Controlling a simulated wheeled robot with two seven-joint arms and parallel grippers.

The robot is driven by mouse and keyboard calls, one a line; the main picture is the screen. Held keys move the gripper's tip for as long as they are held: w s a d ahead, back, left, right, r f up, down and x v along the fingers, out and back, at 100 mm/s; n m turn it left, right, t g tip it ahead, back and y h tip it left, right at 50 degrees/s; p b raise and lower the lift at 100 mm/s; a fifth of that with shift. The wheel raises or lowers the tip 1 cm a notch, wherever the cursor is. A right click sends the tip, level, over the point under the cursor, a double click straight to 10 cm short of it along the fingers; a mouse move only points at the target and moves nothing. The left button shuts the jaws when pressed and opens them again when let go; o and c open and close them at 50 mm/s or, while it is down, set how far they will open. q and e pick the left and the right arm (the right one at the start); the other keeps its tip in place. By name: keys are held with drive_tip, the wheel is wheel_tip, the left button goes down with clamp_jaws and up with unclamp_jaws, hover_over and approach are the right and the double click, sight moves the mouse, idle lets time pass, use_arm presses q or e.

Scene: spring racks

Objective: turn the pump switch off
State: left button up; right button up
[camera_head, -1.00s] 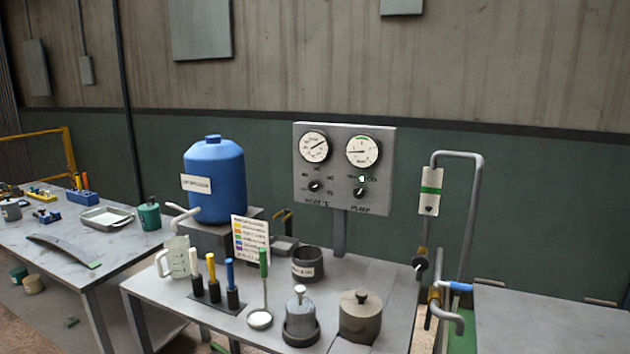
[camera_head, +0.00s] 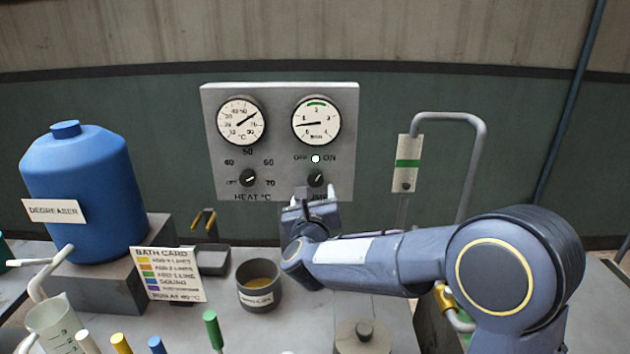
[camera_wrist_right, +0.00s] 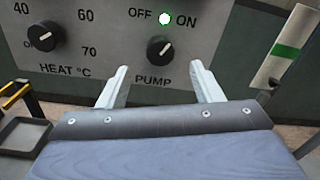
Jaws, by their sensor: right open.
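The pump switch (camera_head: 317,179) is a dark round knob with a pale pointer line on the grey control panel (camera_head: 282,132). It also shows in the right wrist view (camera_wrist_right: 159,48), where its pointer slants up and right towards ON. A lamp (camera_wrist_right: 165,20) above it is lit greenish white. My right gripper (camera_head: 310,197) is just below the knob in the head view. In the right wrist view its two pale fingers (camera_wrist_right: 160,82) are open and empty, with the knob ahead between and beyond their tips. My left gripper is not in view.
The heat knob (camera_head: 248,178) sits left of the pump knob, under the temperature gauge (camera_head: 241,121). A pressure gauge (camera_head: 316,121) is above the pump knob. A blue degreaser drum (camera_head: 85,190), bath card (camera_head: 167,273) and pot (camera_head: 259,297) stand left. A bent pipe (camera_head: 475,165) rises right.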

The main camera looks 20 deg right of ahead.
sight(315, 181)
drive_tip(key=p+x, duration=0.2)
drive_tip(key=x, duration=0.4)
drive_tip(key=shift+w, duration=0.15)
drive_tip(key=shift+w+d+f, duration=0.1)
drive_tip(key=shift+w, duration=0.25)
drive_tip(key=c, duration=1)
drive_tip(key=shift+f+n+b, duration=0.2)
drive_tip(key=shift+n+b, duration=0.8)
drive_tip(key=shift+b, duration=0.15)
drive_tip(key=n+b, duration=0.2)
drive_tip(key=shift+n, duration=0.3)
drive_tip(key=n+b, duration=0.1)
drive_tip(key=n, duration=0.2)
drive_tip(key=shift+r+n, duration=0.1)
drive_tip(key=shift+n, duration=0.2)
drive_tip(key=shift+n+b, duration=0.3)
drive_tip(key=shift+n, duration=1.6)
